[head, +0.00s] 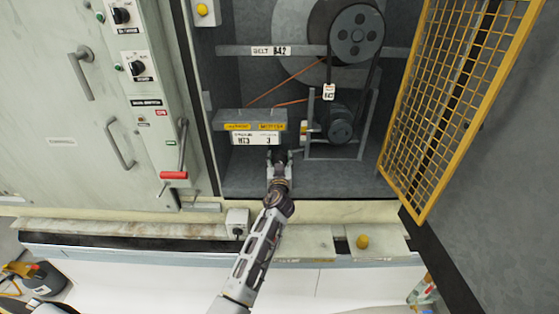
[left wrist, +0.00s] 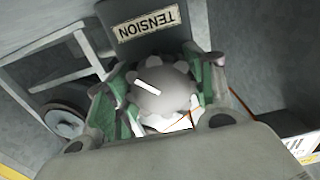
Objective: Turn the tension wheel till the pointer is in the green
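The tension wheel (left wrist: 165,92) is a grey, lobed knob with a white mark, below an upside-down TENSION label (left wrist: 147,25) in the left wrist view. My left gripper (head: 279,161) reaches into the open belt compartment in the head view and hides most of the wheel there. In the left wrist view the green-padded fingers of my left gripper (left wrist: 166,85) stand on both sides of the wheel, close to its rim. I cannot tell whether they press on it. I cannot make out a pointer or green zone. My right gripper is not in view.
A grey bar with yellow and white labels (head: 258,126) spans above my gripper. A belt pulley (head: 356,34) and a lower motor (head: 338,124) stand to the right. A yellow mesh guard (head: 455,90) hangs open at the right. A red-handled lever (head: 174,175) is at the left.

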